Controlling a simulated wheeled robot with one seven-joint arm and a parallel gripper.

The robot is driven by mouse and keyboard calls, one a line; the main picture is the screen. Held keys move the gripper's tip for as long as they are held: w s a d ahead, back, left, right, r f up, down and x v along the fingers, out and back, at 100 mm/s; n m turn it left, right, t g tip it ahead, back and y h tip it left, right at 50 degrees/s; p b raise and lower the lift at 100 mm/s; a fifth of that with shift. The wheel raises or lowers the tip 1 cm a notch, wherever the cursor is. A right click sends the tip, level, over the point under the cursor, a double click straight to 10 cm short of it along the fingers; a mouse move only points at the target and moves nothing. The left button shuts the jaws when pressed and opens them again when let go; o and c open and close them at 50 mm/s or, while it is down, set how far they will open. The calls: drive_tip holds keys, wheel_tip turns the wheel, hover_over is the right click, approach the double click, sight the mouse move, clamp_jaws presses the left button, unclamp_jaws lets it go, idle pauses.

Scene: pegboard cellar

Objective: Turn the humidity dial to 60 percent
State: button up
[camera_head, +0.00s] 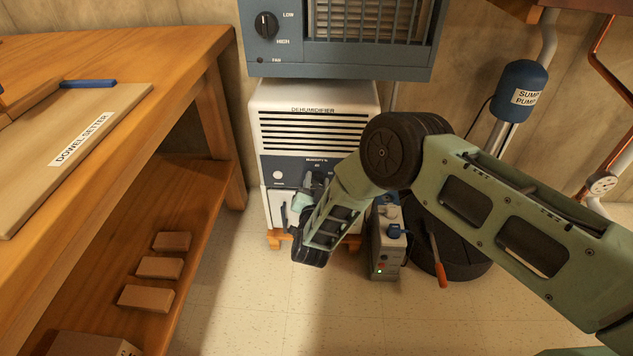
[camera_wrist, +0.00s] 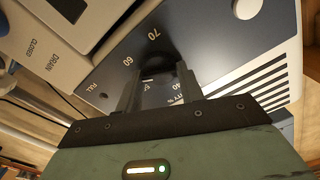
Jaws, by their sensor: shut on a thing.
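The white dehumidifier (camera_head: 314,97) stands against the wall below a blue-grey unit, with a dark control panel on its front. In the wrist view its black humidity dial (camera_wrist: 157,67) sits between the two fingers of my gripper (camera_wrist: 156,88), which is shut on it. The marks 70 and 60 (camera_wrist: 128,61) show on the panel beside the dial, and a partly covered 40 shows between the fingers. The dial's pointer is hidden, so I cannot tell its setting. In the head view my wrist covers part of the panel.
The blue-grey unit (camera_head: 345,73) with its own black knob (camera_head: 266,25) hangs just above. A wooden workbench (camera_head: 193,62) stands at left. A small grey box (camera_head: 387,248) and an orange-handled tool (camera_head: 438,262) are at right. Floor in front is clear.

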drive_tip(key=shift+m+p, duration=0.3)
drive_tip(key=shift+m, duration=1.9)
drive_tip(key=shift+f, duration=0.1)
drive_tip(key=o, duration=1)
drive_tip(key=shift+c, duration=0.2)
drive_tip(key=s+p, duration=0.5)
drive_tip(key=s, duration=1.2)
drive_tip(key=shift+s+a, duration=0.2)
drive_tip(key=shift+s, duration=0.05)
